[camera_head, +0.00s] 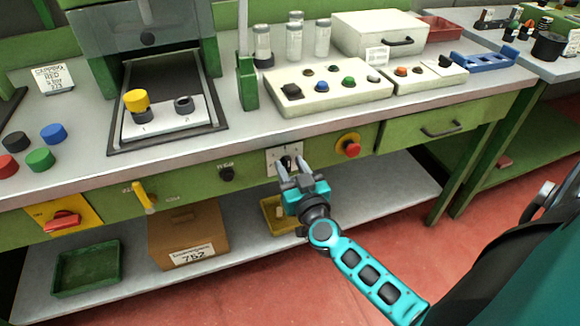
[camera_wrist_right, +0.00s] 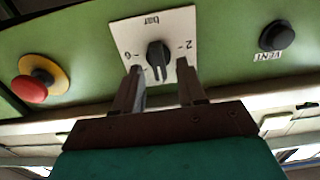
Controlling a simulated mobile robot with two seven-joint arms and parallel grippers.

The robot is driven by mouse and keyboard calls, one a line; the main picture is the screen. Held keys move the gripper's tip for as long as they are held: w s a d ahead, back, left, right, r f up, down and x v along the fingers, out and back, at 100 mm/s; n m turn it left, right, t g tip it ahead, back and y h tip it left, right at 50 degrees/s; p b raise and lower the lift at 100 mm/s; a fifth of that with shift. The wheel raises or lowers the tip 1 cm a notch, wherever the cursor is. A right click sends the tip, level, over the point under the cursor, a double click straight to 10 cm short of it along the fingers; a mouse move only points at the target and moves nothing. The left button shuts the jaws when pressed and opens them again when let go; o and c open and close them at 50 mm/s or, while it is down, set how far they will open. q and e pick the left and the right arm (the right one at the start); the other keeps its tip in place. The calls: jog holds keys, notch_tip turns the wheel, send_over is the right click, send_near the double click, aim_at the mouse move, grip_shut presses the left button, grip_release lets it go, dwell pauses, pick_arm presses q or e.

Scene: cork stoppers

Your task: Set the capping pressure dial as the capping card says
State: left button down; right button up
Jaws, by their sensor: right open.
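The pressure dial (camera_wrist_right: 158,56) is a black knob on a white plate (camera_wrist_right: 178,22) marked "bar", with numerals at its sides. The wrist view shows it upside down; I cannot tell its exact setting. In the head view the plate (camera_head: 272,160) is on the green front panel, partly covered by my right gripper (camera_head: 293,167). My right gripper (camera_wrist_right: 162,82) is open, its fingertips at either side of the knob; contact cannot be told. The capping card (camera_head: 53,79) stands at the back left; it reads "CAPPING RED" with smaller print below that is hard to read. My left gripper is out of view.
A red mushroom button (camera_head: 352,148) on a yellow base and a black VENT knob (camera_head: 227,173) flank the dial. A yellow lever (camera_head: 143,197) and red switch (camera_head: 62,221) are farther left. A lower shelf (camera_head: 345,196) is below; a drawer (camera_head: 435,129) is to the right.

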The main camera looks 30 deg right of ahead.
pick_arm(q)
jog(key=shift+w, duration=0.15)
pick_arm(e)
jog(key=shift+w+d, duration=0.1)
jog(key=shift+w, duration=0.35)
jog(key=c, duration=0.7)
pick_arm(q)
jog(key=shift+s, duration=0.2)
pick_arm(e)
jog(key=shift+c, duration=0.2)
